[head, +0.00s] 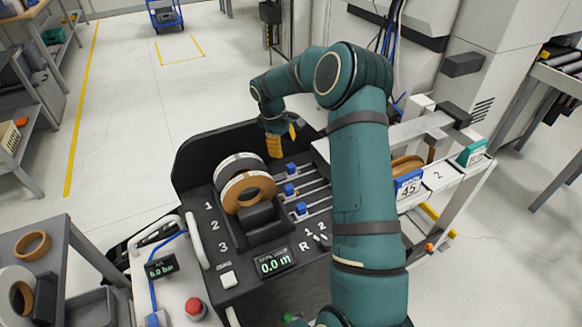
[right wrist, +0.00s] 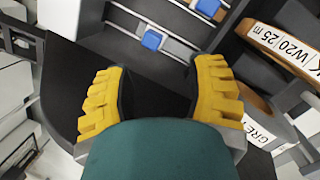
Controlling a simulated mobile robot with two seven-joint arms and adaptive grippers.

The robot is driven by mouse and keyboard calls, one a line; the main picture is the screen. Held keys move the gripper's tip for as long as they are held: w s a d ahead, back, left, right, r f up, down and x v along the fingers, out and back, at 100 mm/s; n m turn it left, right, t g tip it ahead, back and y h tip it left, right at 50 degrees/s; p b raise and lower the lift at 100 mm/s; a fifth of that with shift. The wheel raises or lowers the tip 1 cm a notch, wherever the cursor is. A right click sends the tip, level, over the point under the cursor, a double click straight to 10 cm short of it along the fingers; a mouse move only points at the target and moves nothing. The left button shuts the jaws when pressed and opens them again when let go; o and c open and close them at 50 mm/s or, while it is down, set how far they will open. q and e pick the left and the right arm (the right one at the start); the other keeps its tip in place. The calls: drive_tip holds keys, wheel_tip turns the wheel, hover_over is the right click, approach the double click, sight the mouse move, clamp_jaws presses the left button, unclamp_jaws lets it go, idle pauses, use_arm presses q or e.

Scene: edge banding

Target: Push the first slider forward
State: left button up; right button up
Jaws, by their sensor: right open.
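Three blue slider knobs sit on parallel metal rails on the black machine panel in the head view: a far one (head: 291,169), a middle one (head: 289,189) and a near one (head: 301,208). My right gripper (head: 280,141) hangs just beyond the far knob, by the panel's back edge, apart from the knobs. In the right wrist view its yellow fingers (right wrist: 157,82) are spread and empty. One blue knob (right wrist: 152,40) shows ahead of them and another (right wrist: 208,7) further off. My left gripper is not in view.
Tape rolls (head: 248,190) stand left of the rails, beside the printed numbers 1, 2 and 3. A display (head: 273,263) reads 0.0 m. A raised black wall (head: 215,147) curves behind the panel. A white rack (head: 440,178) with labelled rolls stands right of my arm.

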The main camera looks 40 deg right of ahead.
sight(290, 166)
drive_tip(key=d+f+n+h, duration=0.1)
drive_tip(key=f+n, duration=0.2)
drive_tip(key=d+f+n+h+b, duration=0.1)
drive_tip(key=f+n, duration=0.3)
drive_tip(key=f+n+b, duration=0.1)
drive_tip(key=f+n, duration=0.2)
drive_tip(key=f, duration=0.1)
drive_tip(key=shift+s+d+n+h, duration=0.3)
drive_tip(key=shift+d+n+h, duration=0.1)
clamp_jaws()
idle(0.3)
